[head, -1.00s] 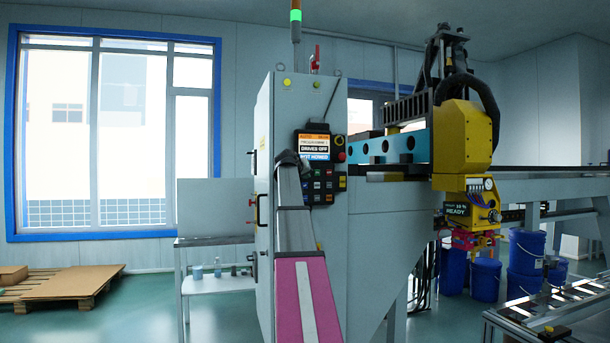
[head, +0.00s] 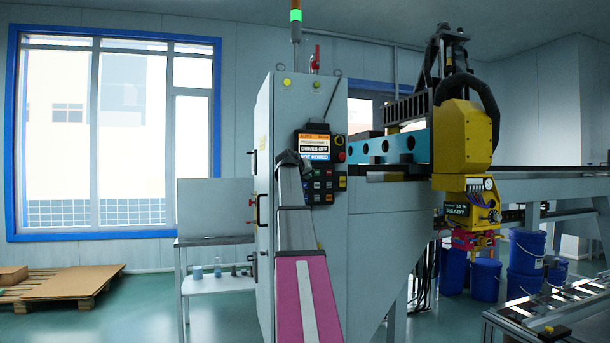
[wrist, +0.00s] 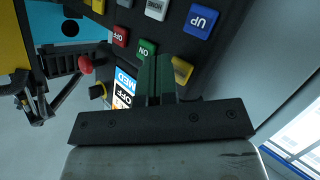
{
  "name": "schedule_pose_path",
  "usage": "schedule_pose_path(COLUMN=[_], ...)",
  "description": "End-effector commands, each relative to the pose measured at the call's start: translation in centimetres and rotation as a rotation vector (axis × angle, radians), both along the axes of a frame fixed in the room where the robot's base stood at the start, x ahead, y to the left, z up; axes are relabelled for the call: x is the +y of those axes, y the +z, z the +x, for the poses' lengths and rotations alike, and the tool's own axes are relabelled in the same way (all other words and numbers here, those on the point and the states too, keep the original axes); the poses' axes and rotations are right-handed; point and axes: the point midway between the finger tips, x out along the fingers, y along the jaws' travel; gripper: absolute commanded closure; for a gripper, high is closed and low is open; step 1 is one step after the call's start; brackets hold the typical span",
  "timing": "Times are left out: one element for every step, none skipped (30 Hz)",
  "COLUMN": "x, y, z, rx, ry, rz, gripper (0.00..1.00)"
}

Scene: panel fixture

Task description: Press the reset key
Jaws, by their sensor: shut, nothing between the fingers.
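The key panel (wrist: 195,72) fills the top of the wrist view, upside down, with a red OFF key (wrist: 120,36), a green ON key (wrist: 146,48), a blue UP key (wrist: 200,20) and a pale HOME key (wrist: 156,9). A yellow key (wrist: 181,70) beside ON is partly hidden by my fingers; no reset label is readable. My gripper (wrist: 158,66) is shut and empty, its tips over the panel near the ON and yellow keys. I cannot tell whether they touch. In the head view, my arm covers the left side of the panel (head: 328,170).
The screen (head: 314,147) reads DRIVES OFF and NOT HOMED. A red mushroom button (wrist: 85,64) sits beside the keys. The panel is on a tall grey cabinet (head: 300,105). A yellow machine head (head: 462,140) stands to the right.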

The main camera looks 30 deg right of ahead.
Motion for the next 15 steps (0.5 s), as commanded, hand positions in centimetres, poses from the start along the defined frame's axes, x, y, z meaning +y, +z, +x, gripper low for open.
schedule_pose_path(x=[0.0, 0.0, 0.1, 0.1, 0.1, 0.2, 0.3, 0.3, 0.4, 0.5, 0.5, 0.6, 0.7, 0.7, 0.8], y=[0.0, 0.0, 0.0, 0.0, 0.0, -0.1, -0.1, -0.1, -0.1, -0.1, -0.1, -0.1, -0.1, -0.1, -0.1], z=[0.0, -0.1, -0.2, -0.4, -0.5, -0.8, -1.0, -1.3, -1.6, -1.9, -2.2, -2.5, -2.7, -3.0, -3.3], rx=[0.0, 0.0, 0.0, 0.0, 0.0, -0.001, -0.001, -0.001, -0.001, -0.001, -0.001, -0.001, -0.001, -0.001, 0.0], ry=[0.0, 0.0, 0.0, 0.0, 0.0, 0.0, 0.0, 0.0, 0.0, 0.0, 0.0, 0.0, 0.0, 0.0, 0.0], rz=[0.0, 0.0, 0.0, 0.0, 0.0, 0.001, 0.001, 0.001, 0.001, 0.001, 0.001, 0.001, 0.001, 0.001, 0.0], gripper=[1.0, 1.0, 1.0, 1.0, 1.0, 1.0, 1.0, 1.0, 1.0, 1.0, 1.0, 1.0, 1.0, 1.0, 1.0])
